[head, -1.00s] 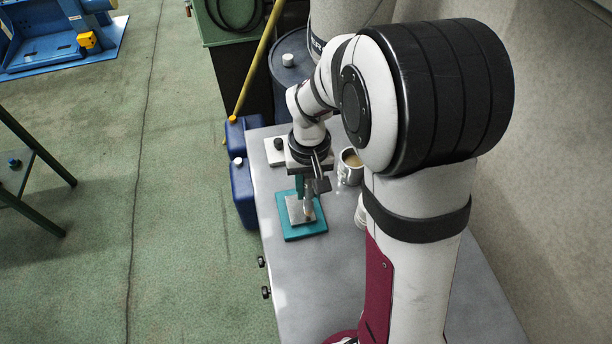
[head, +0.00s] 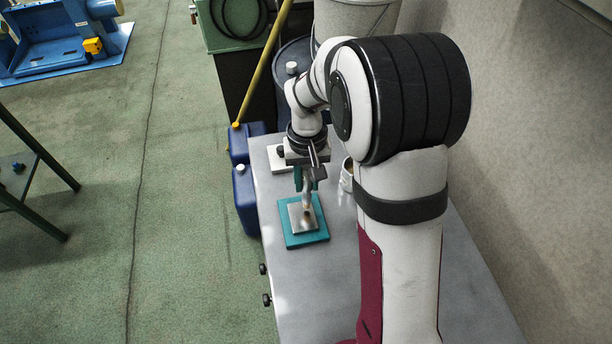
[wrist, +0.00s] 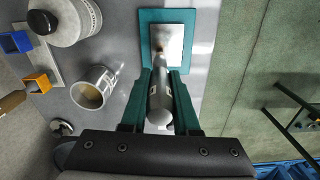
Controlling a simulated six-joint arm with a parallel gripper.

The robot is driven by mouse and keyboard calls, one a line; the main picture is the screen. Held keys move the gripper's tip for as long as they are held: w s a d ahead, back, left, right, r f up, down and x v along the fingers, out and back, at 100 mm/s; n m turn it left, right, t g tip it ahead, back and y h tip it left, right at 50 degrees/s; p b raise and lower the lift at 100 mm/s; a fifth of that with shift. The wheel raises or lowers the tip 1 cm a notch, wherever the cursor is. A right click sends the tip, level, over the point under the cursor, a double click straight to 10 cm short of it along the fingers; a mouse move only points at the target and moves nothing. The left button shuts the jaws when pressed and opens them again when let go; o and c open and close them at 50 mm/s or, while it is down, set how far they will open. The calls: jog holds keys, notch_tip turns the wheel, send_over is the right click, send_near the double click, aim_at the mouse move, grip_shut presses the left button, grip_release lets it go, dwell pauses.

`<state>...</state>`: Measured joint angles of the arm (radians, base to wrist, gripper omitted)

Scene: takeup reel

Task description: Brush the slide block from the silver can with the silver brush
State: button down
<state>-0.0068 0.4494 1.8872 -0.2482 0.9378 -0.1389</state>
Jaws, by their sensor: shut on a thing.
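My gripper (wrist: 160,92) is shut on the silver brush (wrist: 159,100), with its green fingers on either side of the handle. The brush points down, its tip over the slide block (wrist: 172,36), a flat silver plate on a teal mat (wrist: 205,15). The block also shows in the head view (head: 297,218), below my gripper (head: 308,182). A brownish patch shows at the brush tip; I cannot tell whether the tip touches the block. The silver can (wrist: 101,76) stands open beside the gripper with tan contents. In the head view my arm hides part of the can (head: 346,178).
A white round container (wrist: 80,22) stands beyond the can, near small blue (wrist: 15,42) and orange (wrist: 38,82) pieces. Blue jugs (head: 244,195) stand on the floor along the table's left edge. The grey tabletop (head: 300,283) in front of the mat is clear.

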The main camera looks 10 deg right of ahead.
jog(key=shift+s, duration=2.15)
jog(key=shift+w, duration=3.05)
jog(key=shift+s+a, duration=1.3)
jog(key=shift+s, duration=1.65)
jog(key=shift+w, duration=3.05)
notch_tip(320, 180, up, 6)
jog(key=shift+r, duration=0.25)
jog(key=c, duration=1.2)
grip_release()
jog(key=shift+c, duration=0.2)
grip_shut()
